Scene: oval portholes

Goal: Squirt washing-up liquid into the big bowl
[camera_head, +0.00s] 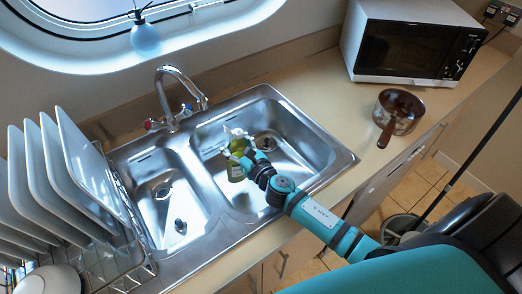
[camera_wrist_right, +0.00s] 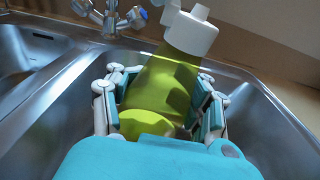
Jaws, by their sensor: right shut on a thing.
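My right gripper (camera_head: 240,160) is shut on a green washing-up liquid bottle (camera_head: 236,172) with a white cap. In the right wrist view the gripper's fingers (camera_wrist_right: 160,110) press both sides of the bottle (camera_wrist_right: 168,78), and the white cap (camera_wrist_right: 190,34) points up and away. The bottle is held over the big bowl (camera_head: 287,152), the right-hand one of the metal sink, near the divider. I cannot tell its exact height or whether any liquid comes out. The small bowl (camera_head: 190,190) lies to the left. My left gripper is not in view.
The tap (camera_head: 172,92) stands behind the bowls. A rack with several white plates (camera_head: 78,150) is at the left. A brown pan (camera_head: 398,112) and a microwave (camera_head: 412,42) are on the right counter. A blue round bottle (camera_head: 145,38) is by the porthole.

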